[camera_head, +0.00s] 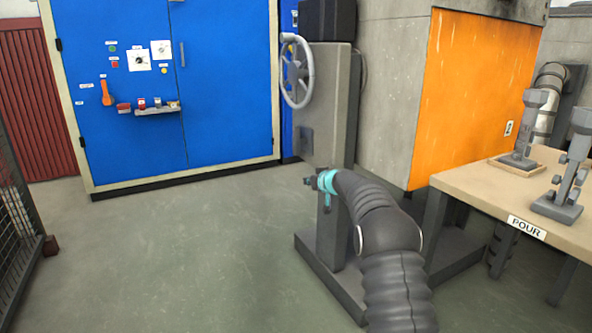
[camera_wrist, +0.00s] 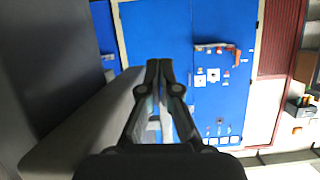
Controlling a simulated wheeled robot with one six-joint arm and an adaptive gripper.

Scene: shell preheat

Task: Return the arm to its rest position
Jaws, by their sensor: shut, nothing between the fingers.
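My arm reaches up from the bottom of the head view, covered in dark ribbed sleeves. It ends in my gripper (camera_head: 309,181), which points left past a teal band and is small in that view. In the wrist view the two dark fingers of my gripper (camera_wrist: 160,66) meet at their tips, with nothing between them. The gripper is in front of or beside the grey column (camera_head: 331,110) with the handwheel (camera_head: 297,71); I cannot tell the exact gap. A large grey surface fills the left of the wrist view, close to the fingers.
A blue cabinet (camera_head: 225,90) with an orange handle (camera_head: 106,93) and small controls stands behind; it also shows in the wrist view (camera_wrist: 215,110). The table (camera_head: 480,188) marked POUR stands right, bearing grey fixtures (camera_head: 560,200). Mesh fencing (camera_head: 14,225) is left. The middle floor is clear.

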